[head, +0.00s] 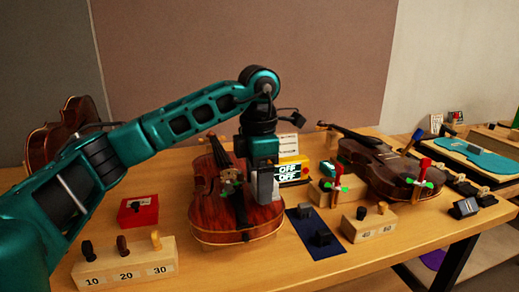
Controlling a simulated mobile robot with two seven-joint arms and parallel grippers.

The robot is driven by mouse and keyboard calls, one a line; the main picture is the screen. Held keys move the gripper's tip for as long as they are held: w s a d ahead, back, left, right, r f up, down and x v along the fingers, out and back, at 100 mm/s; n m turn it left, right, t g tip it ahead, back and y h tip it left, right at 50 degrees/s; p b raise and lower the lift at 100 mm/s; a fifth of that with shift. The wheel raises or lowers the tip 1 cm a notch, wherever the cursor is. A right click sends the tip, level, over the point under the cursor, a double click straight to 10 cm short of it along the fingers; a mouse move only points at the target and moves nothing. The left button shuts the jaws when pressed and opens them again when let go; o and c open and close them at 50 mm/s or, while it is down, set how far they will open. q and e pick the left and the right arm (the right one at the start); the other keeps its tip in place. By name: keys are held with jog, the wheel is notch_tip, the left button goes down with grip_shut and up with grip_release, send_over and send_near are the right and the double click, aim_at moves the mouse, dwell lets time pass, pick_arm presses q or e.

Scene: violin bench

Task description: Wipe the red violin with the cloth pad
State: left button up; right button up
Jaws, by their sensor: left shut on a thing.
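The red violin (218,215) lies face up on the bench in the middle, its neck pointing to the back. My left gripper (265,188) is over the right part of its body, pointing down. It is shut on a grey block, which I take to be the cloth pad (265,185). The pad's lower end appears at or just above the violin's top; I cannot tell whether they touch. The gripper and pad hide part of the violin's right side. My right gripper is not in view.
A browner violin (372,160) lies at the right with red-handled clamps. Wooden peg blocks (126,265) stand in front, a red box (138,211) left. A yellow-black "OFF" device (291,171) stands behind.

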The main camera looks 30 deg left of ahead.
pick_arm(q)
notch_tip(320, 180, up, 3)
jog(key=shift+p, duration=0.95)
jog(key=shift+r+p, duration=0.6)
jog(key=shift+r, duration=0.1)
jog(key=shift+r+p, duration=0.35)
jog(key=shift+r, duration=0.15)
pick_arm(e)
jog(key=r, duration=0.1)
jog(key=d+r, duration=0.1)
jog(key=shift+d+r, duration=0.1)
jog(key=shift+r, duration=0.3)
pick_arm(q)
jog(key=shift+f, duration=0.1)
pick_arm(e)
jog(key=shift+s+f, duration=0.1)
